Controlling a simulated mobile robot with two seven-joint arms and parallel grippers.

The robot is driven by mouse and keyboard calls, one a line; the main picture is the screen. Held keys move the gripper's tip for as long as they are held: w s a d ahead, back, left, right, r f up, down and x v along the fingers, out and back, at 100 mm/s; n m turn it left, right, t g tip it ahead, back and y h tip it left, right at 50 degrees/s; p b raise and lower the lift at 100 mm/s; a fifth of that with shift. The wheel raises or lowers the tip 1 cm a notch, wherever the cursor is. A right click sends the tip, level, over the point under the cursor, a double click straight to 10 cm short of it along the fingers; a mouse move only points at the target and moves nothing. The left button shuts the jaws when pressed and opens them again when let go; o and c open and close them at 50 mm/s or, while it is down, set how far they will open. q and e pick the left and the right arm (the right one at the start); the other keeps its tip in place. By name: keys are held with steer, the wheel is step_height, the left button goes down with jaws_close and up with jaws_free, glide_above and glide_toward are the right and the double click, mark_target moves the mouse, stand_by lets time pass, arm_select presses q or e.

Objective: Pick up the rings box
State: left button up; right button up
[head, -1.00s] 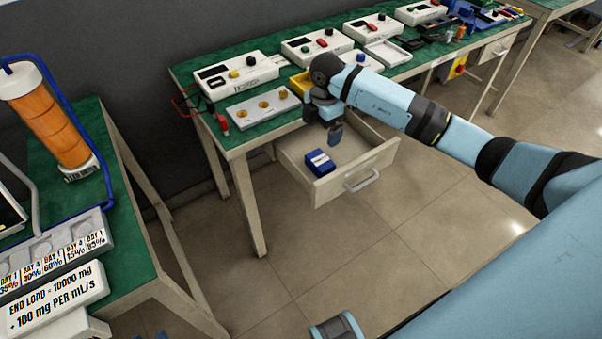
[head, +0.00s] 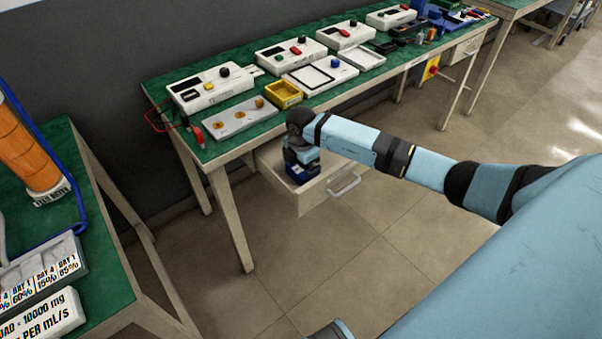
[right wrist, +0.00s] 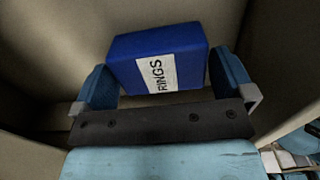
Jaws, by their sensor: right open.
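The rings box (right wrist: 158,50) is blue with a white label reading "RINGS". It sits inside the open drawer (head: 328,190) under the green-topped bench. My right gripper (right wrist: 160,72) is open, with one finger on each side of the box in the right wrist view. A gap shows beside the left finger; I cannot tell whether the right finger touches. In the head view my right gripper (head: 301,160) is down in the drawer and largely hides the box. My left gripper is not in view.
The drawer walls stand close around my right gripper. Above on the bench (head: 190,82) are a yellow tray (head: 283,94), a grey plate with brass-coloured parts (head: 240,117) and several white pump units. Another green table (head: 100,285) stands at the left. The floor between is clear.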

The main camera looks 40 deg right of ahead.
steer(key=shift+f, duration=0.55)
steer(key=c, duration=0.7)
steer(key=shift+o, duration=0.2)
steer(key=shift+r, duration=0.15)
